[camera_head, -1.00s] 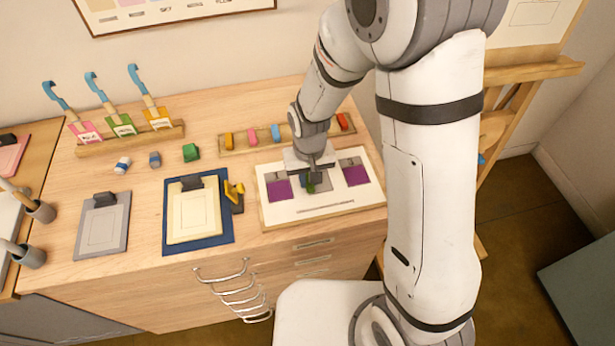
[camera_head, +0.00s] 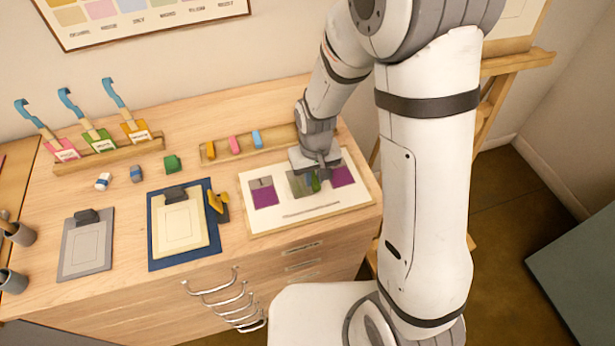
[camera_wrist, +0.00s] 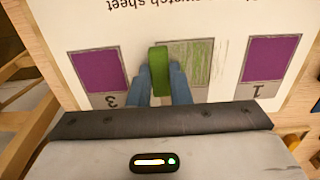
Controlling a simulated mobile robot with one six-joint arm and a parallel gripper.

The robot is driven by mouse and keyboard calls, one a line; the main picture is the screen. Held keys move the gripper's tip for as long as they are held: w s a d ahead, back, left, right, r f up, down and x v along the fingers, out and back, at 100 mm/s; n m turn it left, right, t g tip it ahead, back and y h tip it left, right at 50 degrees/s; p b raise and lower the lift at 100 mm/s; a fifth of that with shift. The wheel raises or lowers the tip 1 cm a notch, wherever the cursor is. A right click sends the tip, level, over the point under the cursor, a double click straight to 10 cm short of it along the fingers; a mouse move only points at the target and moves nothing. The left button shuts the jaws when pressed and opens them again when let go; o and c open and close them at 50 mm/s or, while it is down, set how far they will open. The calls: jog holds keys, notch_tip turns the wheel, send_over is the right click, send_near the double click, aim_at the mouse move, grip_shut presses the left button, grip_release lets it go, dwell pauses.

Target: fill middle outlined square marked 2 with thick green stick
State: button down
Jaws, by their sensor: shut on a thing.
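My gripper (camera_wrist: 163,90) is shut on a thick green stick (camera_wrist: 159,72), held upright over the swatch sheet (camera_head: 327,200). The stick also shows in the head view (camera_head: 316,186). The middle square (camera_wrist: 198,64) has uneven green strokes over its grey, with paler patches showing through. The stick is at the edge of this square on the side toward square 3. I cannot tell if its tip touches the paper. The number 2 is hidden. Square 1 (camera_wrist: 270,58) and square 3 (camera_wrist: 97,72) are filled purple, with grey label strips.
A wooden tray (camera_head: 284,138) behind the sheet holds orange, pink and blue sticks.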

aim_at(293, 190)
jog(key=shift+f, duration=0.15)
jog(key=shift+s+a+f+b, duration=0.15)
jog(key=shift+s+a, duration=0.1)
jog(key=shift+a, duration=0.45)
jog(key=shift+s+a+r+b, duration=0.15)
jog(key=shift+s+a, duration=0.1)
jog(key=shift+a, duration=0.45)
jog(key=shift+s+a, duration=0.2)
jog(key=shift+a, duration=0.5)
jog(key=shift+s+a, duration=0.15)
jog(key=shift+a, duration=0.5)
notch_tip(293, 190, up, 7)
jog(key=p, duration=0.4)
jog(key=shift+p, duration=0.35)
